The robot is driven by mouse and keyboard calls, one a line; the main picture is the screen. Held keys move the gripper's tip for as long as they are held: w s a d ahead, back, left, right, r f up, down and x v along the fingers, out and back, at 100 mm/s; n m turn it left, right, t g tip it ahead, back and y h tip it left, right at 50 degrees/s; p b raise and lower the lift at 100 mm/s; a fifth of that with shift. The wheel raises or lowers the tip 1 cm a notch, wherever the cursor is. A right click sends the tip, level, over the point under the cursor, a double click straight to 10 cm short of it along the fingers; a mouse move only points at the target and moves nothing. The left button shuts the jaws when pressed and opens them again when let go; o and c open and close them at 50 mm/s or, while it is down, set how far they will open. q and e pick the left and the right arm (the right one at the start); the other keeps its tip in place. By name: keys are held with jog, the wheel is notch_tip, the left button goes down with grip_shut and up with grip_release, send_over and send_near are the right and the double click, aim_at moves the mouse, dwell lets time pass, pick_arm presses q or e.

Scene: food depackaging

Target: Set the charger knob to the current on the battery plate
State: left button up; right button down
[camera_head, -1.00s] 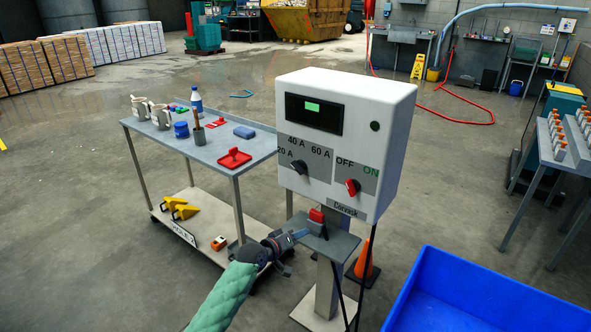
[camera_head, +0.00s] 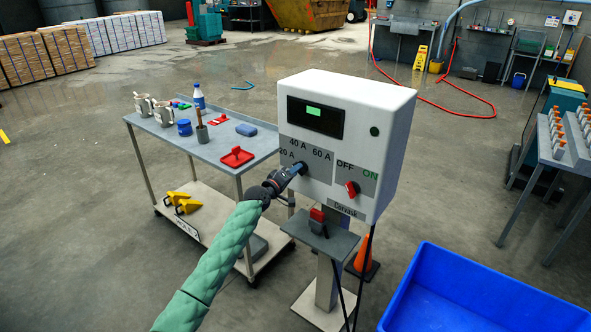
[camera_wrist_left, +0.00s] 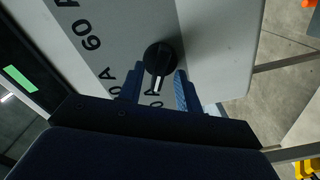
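The white charger box (camera_head: 392,110) stands on a post, with a lit green display. Its black current knob (camera_wrist_left: 160,58) sits among the 20 A, 40 A and 60 A marks. In the left wrist view the knob's white line points down toward the lowest label, which is partly hidden. My left gripper (camera_head: 295,170) is at the knob in the head view. In the wrist view its blue fingers (camera_wrist_left: 155,88) are apart, one on each side of the knob; I cannot tell whether they touch it. No readable battery plate shows. My right gripper is out of view.
A red OFF/ON switch (camera_head: 352,188) is right of the knob. A small shelf (camera_head: 335,246) with a red clamp juts out below the box. A trolley (camera_head: 212,152) with cups and tools stands left. A blue bin (camera_head: 425,262) is at lower right, near an orange cone (camera_head: 363,255).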

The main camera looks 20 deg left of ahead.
pick_arm(q)
jog(key=shift+w+d, duration=0.2)
jog(key=shift+w, duration=0.35)
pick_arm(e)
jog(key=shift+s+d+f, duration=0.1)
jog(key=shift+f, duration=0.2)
pick_arm(q)
grip_shut()
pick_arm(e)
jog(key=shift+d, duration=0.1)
pick_arm(q)
jog(key=shift+f, duration=0.1)
jog(key=shift+s+d+m+b, duration=0.1)
jog(key=shift+d+m+b, duration=0.05)
jog(key=shift+m+b, duration=3.9)
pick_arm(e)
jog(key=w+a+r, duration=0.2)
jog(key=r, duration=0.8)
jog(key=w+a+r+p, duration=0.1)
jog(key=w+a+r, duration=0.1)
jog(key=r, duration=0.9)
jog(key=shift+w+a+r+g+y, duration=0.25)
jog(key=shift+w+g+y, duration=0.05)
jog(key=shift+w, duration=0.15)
pick_arm(q)
jog(key=shift+m, duration=0.45)
